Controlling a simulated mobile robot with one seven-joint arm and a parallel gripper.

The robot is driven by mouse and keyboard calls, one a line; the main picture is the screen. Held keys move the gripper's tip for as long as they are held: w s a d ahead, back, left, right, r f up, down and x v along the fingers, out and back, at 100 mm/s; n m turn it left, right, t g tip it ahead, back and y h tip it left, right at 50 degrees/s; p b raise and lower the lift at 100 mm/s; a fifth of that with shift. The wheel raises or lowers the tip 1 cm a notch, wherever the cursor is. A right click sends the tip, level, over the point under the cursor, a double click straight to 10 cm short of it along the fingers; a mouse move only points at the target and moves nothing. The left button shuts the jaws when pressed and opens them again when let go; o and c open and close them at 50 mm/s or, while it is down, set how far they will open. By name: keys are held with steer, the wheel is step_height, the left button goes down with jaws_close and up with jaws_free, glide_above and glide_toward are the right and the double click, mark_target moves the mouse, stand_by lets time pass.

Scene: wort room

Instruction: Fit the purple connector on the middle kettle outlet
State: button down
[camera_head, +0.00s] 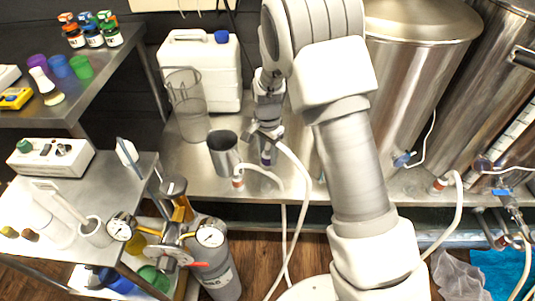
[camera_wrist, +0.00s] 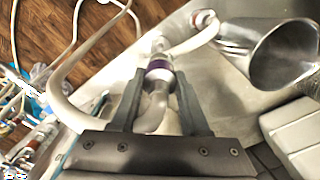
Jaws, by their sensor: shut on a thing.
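The purple connector (camera_wrist: 158,66) has a purple band and pale, curved hose behind it. It sits between the two dark fingers of my gripper (camera_wrist: 159,82), which is shut on it. In the head view the connector (camera_head: 266,157) shows just below my gripper (camera_head: 265,138), over the steel bench near its front edge. My arm hides part of the kettle area, and I cannot tell which outlet is the middle one.
An orange-banded hose connector (camera_head: 238,182) is near the bench edge; another (camera_head: 438,184) is below the kettles. A clear measuring jug (camera_head: 187,105) and a white canister (camera_head: 200,65) stand behind. Hoses hang over the front edge.

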mark_target(268, 148)
steer(key=shift+r+p, duration=1.2)
steer(key=shift+r, duration=0.6)
